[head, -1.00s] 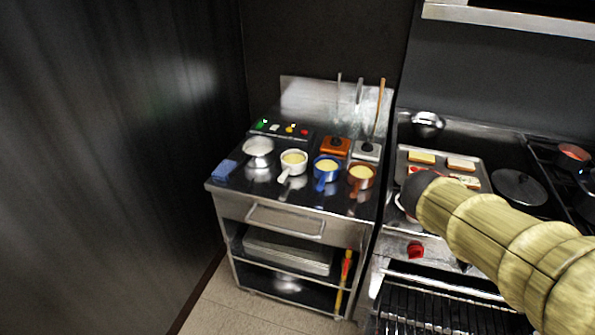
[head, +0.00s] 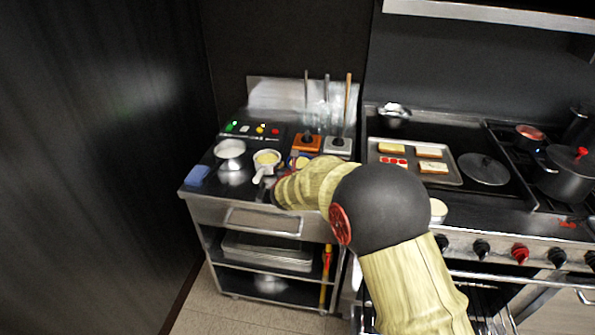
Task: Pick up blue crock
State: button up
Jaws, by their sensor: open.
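The blue crock (head: 292,161) stands on the dark top of the left counter, just right of the white crock (head: 267,158). My arm reaches across the counter from the right. My gripper (head: 273,191) is open at the arm's end, near the counter's front, with only a dark bit of it showing. Its fingers are mostly hidden, so I cannot tell whether they touch the crock. The brown crock is hidden behind my arm.
A metal bowl (head: 230,149) and a blue sponge (head: 197,175) are on the left. Orange (head: 306,144) and grey (head: 338,146) containers stand behind the blue crock, with upright utensils at the back. A tray of bread (head: 448,168) is on the stove to the right.

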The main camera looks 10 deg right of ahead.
aim_at(301, 159)
jog(key=b+x, duration=0.1)
jog(key=x, duration=0.3)
jog(key=shift+w+f, duration=0.2)
jog(key=shift+w+d, duration=0.1)
jog(key=shift+w, duration=0.15)
jog(key=c, duration=0.3)
jog(key=c, duration=1)
jog(key=shift+r, duration=0.1)
jog(key=shift+c, duration=0.2)
